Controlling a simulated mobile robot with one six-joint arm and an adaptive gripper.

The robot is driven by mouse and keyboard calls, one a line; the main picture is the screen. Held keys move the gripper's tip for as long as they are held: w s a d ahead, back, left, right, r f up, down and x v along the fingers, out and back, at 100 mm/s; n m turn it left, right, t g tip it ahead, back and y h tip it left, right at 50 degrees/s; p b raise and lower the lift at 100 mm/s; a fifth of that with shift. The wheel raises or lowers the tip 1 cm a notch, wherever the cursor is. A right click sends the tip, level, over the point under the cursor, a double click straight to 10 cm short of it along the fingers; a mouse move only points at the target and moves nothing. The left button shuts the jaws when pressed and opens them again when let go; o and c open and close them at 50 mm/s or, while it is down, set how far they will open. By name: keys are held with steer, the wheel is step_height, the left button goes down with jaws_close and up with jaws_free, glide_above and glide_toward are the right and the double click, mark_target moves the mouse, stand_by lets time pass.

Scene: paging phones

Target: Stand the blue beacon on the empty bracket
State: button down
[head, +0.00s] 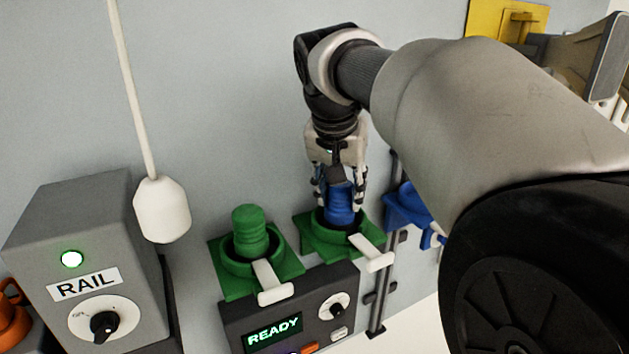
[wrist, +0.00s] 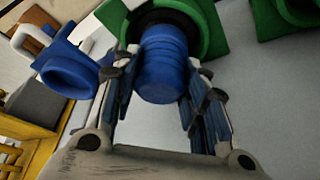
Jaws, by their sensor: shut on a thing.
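The blue beacon (head: 340,195), a ribbed cylinder, stands about upright with its lower end at or in the round cup of a green bracket (head: 309,238) on the wall. Whether it rests fully seated is hidden by the cup rim and fingers. My gripper (head: 339,204) points down and is shut on the beacon. In the wrist view the beacon (wrist: 163,68) lies between my two fingers (wrist: 163,95), its far end against the dark inside of the green bracket (wrist: 210,30). A blue bracket (head: 405,207) to the right looks empty; it also shows in the wrist view (wrist: 70,73).
A green beacon (head: 249,230) stands in another green bracket (head: 232,280) on the left. White levers (head: 271,283) stick out in front. A dark READY panel (head: 290,312) sits below. A grey RAIL box (head: 85,265) and a hanging white pendant (head: 162,210) are at left.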

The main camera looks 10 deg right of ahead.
steer(key=shift+f, duration=0.1)
steer(key=c, duration=1)
jaws_free()
steer(key=shift+o, duration=0.2)
steer(key=p+v, duration=0.1)
steer(key=v, duration=1)
steer(key=s+d+f+n+y, duration=0.2)
steer(key=s+f+n, duration=0.3)
steer(key=s+f, duration=1.8)
steer(key=shift+s+t+p, duration=0.3)
steer(key=shift+s+t, duration=0.1)
steer(key=shift+s, duration=0.15)
